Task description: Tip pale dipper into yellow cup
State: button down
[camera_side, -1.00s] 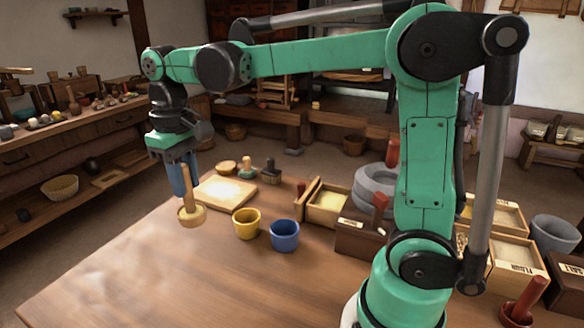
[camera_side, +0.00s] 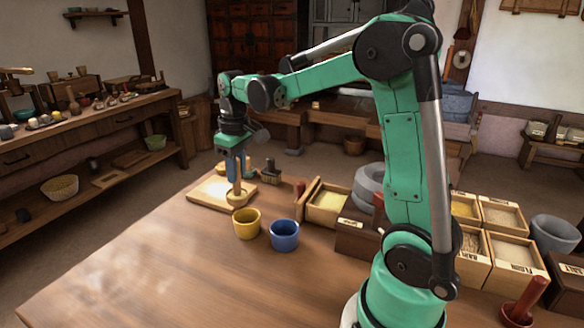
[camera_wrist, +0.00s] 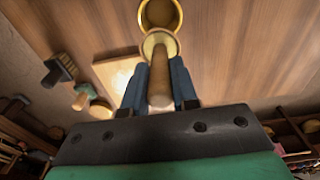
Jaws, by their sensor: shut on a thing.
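The pale wooden dipper (camera_side: 237,199) hangs from my gripper (camera_side: 236,172), its handle up and roughly upright. My gripper is shut on the handle. In the wrist view the blue fingers (camera_wrist: 160,85) stand either side of the handle, and the dipper's round head (camera_wrist: 159,42) shows beyond them. The yellow cup (camera_side: 246,230) stands upright on the table. In the side view the dipper head is just behind and above its rim. In the wrist view the head overlaps the near rim of the yellow cup (camera_wrist: 160,13).
A blue cup (camera_side: 285,238) stands close to the right of the yellow cup. A pale board (camera_side: 205,196) lies behind left, with a dark brush (camera_side: 270,174) near it. Wooden boxes (camera_side: 327,203) and grey stone rings (camera_side: 368,183) stand to the right. The front table is clear.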

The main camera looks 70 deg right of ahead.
jog(key=shift+s+a+f+t+h, duration=0.2)
jog(key=shift+s+f+t, duration=0.65)
jog(key=shift+t, duration=0.8)
jog(key=shift+s+a+f+t+h, duration=0.1)
jog(key=shift+s+f+t+h, duration=0.25)
jog(key=shift+s+f+t, duration=0.9)
jog(key=shift+s+a+f+t+h, duration=0.2)
jog(key=shift+s+t, duration=0.4)
jog(key=shift+t, duration=1.5)
jog(key=shift+w+r, duration=0.1)
jog(key=w+r+g, duration=0.1)
jog(key=g, duration=0.1)
jog(key=w+r+g, duration=0.1)
jog(key=g, duration=0.2)
jog(key=w+r+g+y, duration=0.1)
jog(key=w+g, duration=0.1)
jog(key=shift+d+r+g, duration=0.25)
jog(key=shift+d+g, duration=0.05)
jog(key=shift+d, duration=0.1)
jog(key=shift+w+d+r+g+y, duration=0.1)
jog(key=shift+w+r+g, duration=0.15)
jog(key=shift+g, duration=0.3)
jog(key=shift+w+a+r+g+y, duration=0.1)
jog(key=shift+w+r+g+y, duration=0.15)
jog(key=shift+g, duration=0.25)
jog(key=shift+w+d+r+g, duration=0.15)
jog(key=shift+w+g, duration=0.2)
jog(key=shift+g, duration=0.2)
